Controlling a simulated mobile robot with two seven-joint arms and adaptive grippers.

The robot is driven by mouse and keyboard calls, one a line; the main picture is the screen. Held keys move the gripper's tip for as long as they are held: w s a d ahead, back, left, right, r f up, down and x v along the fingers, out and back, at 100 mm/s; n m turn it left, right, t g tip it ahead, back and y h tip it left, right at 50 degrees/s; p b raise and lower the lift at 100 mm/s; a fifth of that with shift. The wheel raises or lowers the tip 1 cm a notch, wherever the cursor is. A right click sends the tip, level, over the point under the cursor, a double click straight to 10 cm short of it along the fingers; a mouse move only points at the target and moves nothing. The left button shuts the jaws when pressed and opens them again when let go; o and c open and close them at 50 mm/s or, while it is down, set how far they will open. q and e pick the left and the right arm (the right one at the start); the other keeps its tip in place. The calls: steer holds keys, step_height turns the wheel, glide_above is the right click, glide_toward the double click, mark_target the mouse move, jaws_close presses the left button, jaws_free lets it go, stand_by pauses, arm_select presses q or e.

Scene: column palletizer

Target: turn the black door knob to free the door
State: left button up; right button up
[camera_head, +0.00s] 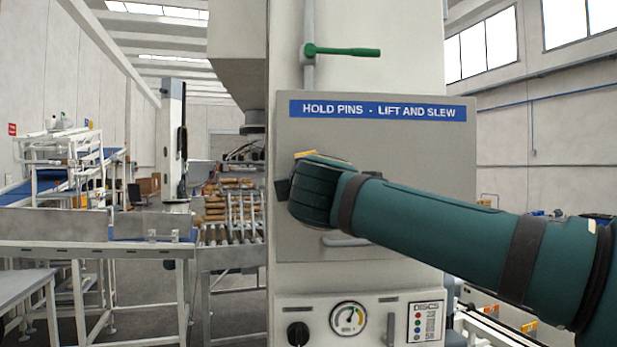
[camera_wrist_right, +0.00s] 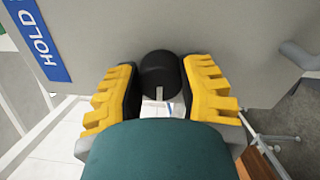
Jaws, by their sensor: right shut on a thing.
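The black door knob (camera_wrist_right: 158,68) shows in the right wrist view, round, with a pale mark on its face pointing to the bottom of that picture. It sits near the edge of the grey door (camera_head: 385,150). My right gripper (camera_wrist_right: 158,80) is shut on the knob, with a yellow-backed finger on each side of it. In the head view my teal right arm reaches in from the right and hides most of the gripper and knob at the door's left side. The door lies flat against the cabinet front. My left gripper is in neither view.
A grey bar handle (camera_head: 345,241) is on the lower door, partly behind my arm. A green lever (camera_head: 342,51) stands out above the door. Below are a gauge (camera_head: 348,318) and another black knob (camera_head: 298,333). A roller conveyor (camera_head: 230,240) is at the left.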

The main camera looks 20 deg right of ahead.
steer(key=o, duration=1.2)
steer(key=shift+w, duration=0.1)
steer(key=v, duration=1.2)
